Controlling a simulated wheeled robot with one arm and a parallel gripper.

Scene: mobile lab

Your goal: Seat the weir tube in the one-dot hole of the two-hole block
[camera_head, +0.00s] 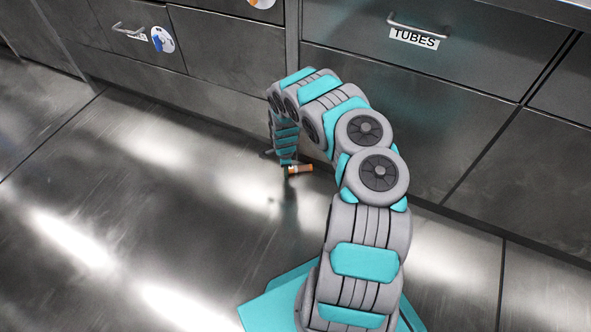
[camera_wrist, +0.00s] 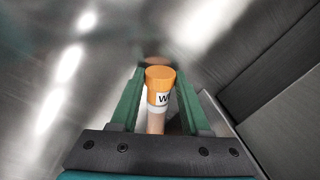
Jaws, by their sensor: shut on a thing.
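The weir tube (camera_wrist: 157,98) has an orange cap and a white label, of which a "W" shows in the wrist view. It sits between the green fingers of my gripper (camera_wrist: 155,95), which is shut on it. In the head view the orange-capped tube (camera_head: 300,169) lies roughly level at the end of my arm, low down near the cabinet fronts. My gripper (camera_head: 288,163) is small there and partly hidden by my own arm. The two-hole block is in neither view.
A drawer labelled TUBES (camera_head: 440,62) is at the upper right, shut. Another handled drawer (camera_head: 130,38) with a round sticker is at the upper left. The metal floor (camera_head: 110,190) to the left is clear. Cabinet fronts (camera_head: 230,50) stand close behind my gripper.

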